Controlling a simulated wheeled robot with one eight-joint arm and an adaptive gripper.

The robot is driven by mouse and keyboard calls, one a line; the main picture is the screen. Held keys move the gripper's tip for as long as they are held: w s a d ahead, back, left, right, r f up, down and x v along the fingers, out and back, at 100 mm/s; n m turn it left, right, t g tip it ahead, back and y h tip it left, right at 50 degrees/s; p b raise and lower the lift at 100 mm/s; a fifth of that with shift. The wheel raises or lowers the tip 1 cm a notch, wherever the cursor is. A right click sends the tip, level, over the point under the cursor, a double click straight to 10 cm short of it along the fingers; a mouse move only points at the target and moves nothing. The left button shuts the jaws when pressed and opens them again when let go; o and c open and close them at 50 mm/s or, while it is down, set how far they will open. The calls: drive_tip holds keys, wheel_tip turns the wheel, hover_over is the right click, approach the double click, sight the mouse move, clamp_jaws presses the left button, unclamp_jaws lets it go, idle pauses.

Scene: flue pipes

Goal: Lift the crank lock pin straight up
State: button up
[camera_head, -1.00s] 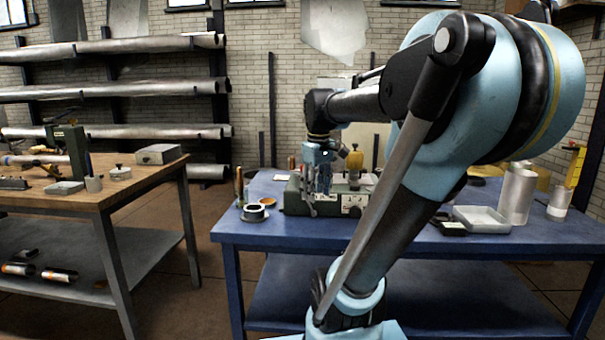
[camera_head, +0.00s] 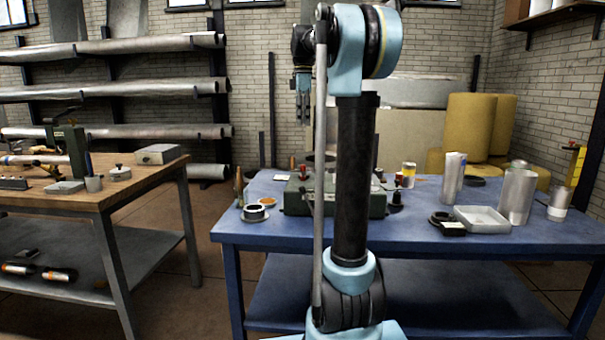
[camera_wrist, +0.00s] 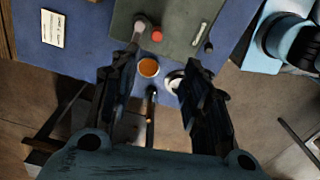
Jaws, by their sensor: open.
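A green machine (camera_head: 296,197) stands on the blue table, partly hidden behind my arm. Its flat green top also shows in the wrist view (camera_wrist: 185,22), with a red knob (camera_wrist: 157,36) and a pale round-ended part (camera_wrist: 140,28) near its edge. I cannot tell which part is the crank lock pin. My gripper (camera_head: 302,108) hangs pointing down, well above the machine's left end.
The blue table (camera_head: 270,232) also carries an orange-filled dish (camera_wrist: 148,67), a white-and-dark ring (camera_head: 254,212), a pale tray (camera_head: 482,219) and metal cylinders (camera_head: 516,196). A wooden bench (camera_head: 105,190) stands left, past an open floor gap. Pipe racks line the wall.

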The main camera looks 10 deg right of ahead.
hover_over(303, 173)
drive_tip(key=f, duration=1.1)
drive_tip(key=shift+w+f, duration=0.25)
drive_tip(key=shift+f, duration=0.15)
drive_tip(key=shift+d+f, duration=0.1)
drive_tip(key=shift+f, duration=2.55)
clamp_jaws()
